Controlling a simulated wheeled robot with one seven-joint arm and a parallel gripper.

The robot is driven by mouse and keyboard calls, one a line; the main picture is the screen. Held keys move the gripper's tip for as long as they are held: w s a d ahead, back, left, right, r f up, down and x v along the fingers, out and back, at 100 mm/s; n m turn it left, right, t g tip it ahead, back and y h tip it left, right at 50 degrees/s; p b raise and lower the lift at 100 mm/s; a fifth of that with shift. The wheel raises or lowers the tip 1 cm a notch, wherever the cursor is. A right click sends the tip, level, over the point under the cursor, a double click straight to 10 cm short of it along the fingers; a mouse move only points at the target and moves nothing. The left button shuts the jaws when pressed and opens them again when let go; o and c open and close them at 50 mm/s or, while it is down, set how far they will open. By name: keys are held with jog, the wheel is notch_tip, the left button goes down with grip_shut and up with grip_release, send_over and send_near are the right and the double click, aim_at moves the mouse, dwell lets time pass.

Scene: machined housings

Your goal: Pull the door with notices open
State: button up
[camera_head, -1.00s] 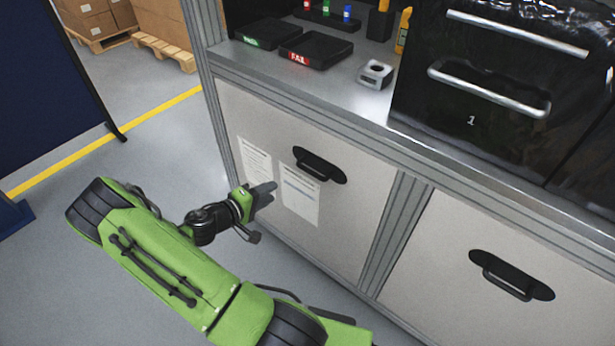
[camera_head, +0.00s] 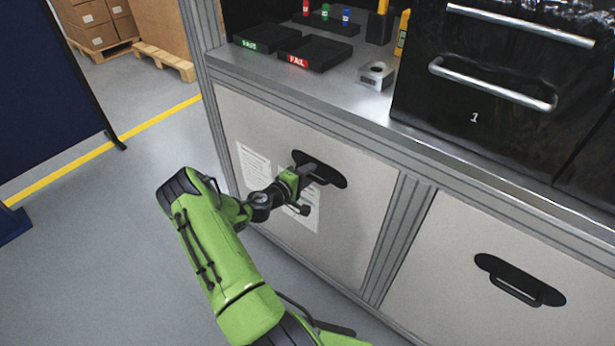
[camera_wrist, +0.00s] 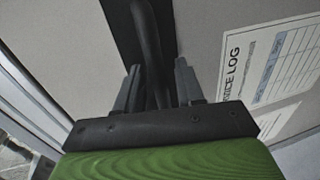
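The door with notices (camera_head: 350,220) is the left pale panel under the workbench in the head view, and it sits shut in its frame. Two paper notices (camera_head: 252,163) are stuck on it; my gripper partly covers the right one. Its black handle (camera_head: 333,176) is near the top. My gripper (camera_head: 308,170) is at the left part of this handle. In the wrist view my gripper's two fingers (camera_wrist: 158,85) are apart, with the black handle bar (camera_wrist: 149,45) between them. A gap shows beside the bar, so the gripper is open around it. A notice (camera_wrist: 275,62) shows at right.
A second door (camera_head: 450,270) with a black handle is to the right. Black drawers (camera_head: 490,90) with metal handles stand on the worktop (camera_head: 345,88), beside black PASS and FAIL trays. A dark blue panel (camera_head: 50,100) stands at left. Floor before the door is open.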

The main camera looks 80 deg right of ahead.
jog(key=shift+d, duration=0.1)
jog(key=shift+c, duration=0.2)
grip_shut()
